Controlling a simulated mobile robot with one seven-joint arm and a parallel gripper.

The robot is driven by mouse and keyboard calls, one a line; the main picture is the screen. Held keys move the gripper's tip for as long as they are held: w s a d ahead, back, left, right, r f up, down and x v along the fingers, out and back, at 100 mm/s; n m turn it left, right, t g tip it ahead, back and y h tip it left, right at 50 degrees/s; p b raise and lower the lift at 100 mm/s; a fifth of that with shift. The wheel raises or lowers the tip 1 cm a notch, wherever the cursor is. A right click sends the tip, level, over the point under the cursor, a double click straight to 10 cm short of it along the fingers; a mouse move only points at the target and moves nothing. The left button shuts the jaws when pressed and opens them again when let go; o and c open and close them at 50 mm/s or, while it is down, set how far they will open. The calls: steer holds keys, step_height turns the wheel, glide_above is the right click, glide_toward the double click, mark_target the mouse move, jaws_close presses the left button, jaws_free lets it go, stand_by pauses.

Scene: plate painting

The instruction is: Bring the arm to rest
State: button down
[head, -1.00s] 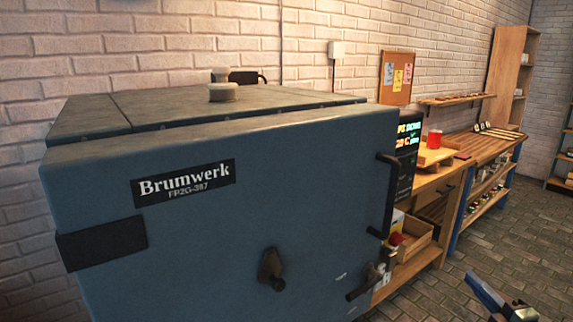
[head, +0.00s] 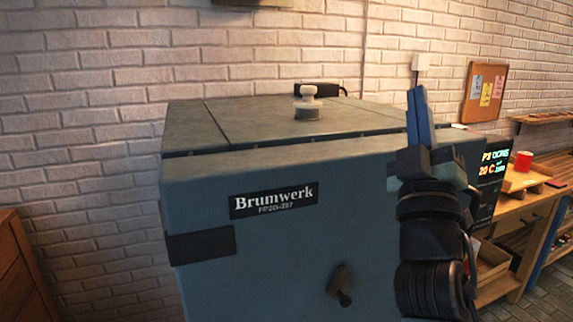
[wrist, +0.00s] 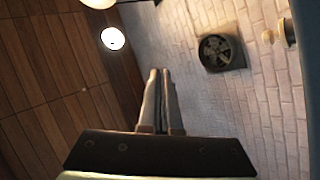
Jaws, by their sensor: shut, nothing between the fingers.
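My gripper (head: 417,92) stands upright in the head view, fingers pointing up, in front of the right part of the blue kiln (head: 250,265). Its blue fingers are together with nothing between them. It hides part of the kiln's front and right edge. In the wrist view my gripper (wrist: 159,73) also shows shut and empty, pointing towards the wall and ceiling.
The kiln has a pale knob (head: 308,105) on top and a dark handle (head: 341,290) on its front. A display (head: 490,172) and a wooden bench (head: 520,208) with a red cup (head: 523,160) stand at the right. The wrist view shows a wall fan (wrist: 220,50) and a ceiling lamp (wrist: 113,39).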

steer(key=s+a+r+m+y+p, duration=0.1)
steer(key=s+a+r+m+y, duration=0.1)
steer(key=s+a+r, duration=0.4)
steer(key=s+a+r+m+t+y+p, duration=0.1)
steer(key=s+a+r, duration=0.5)
steer(key=s+a, duration=0.6)
steer(key=a+m+y+p, duration=0.1)
steer(key=m+y, duration=0.1)
steer(key=y, duration=0.1)
steer(key=shift+a+r+m, duration=0.25)
steer(key=shift+m, duration=0.05)
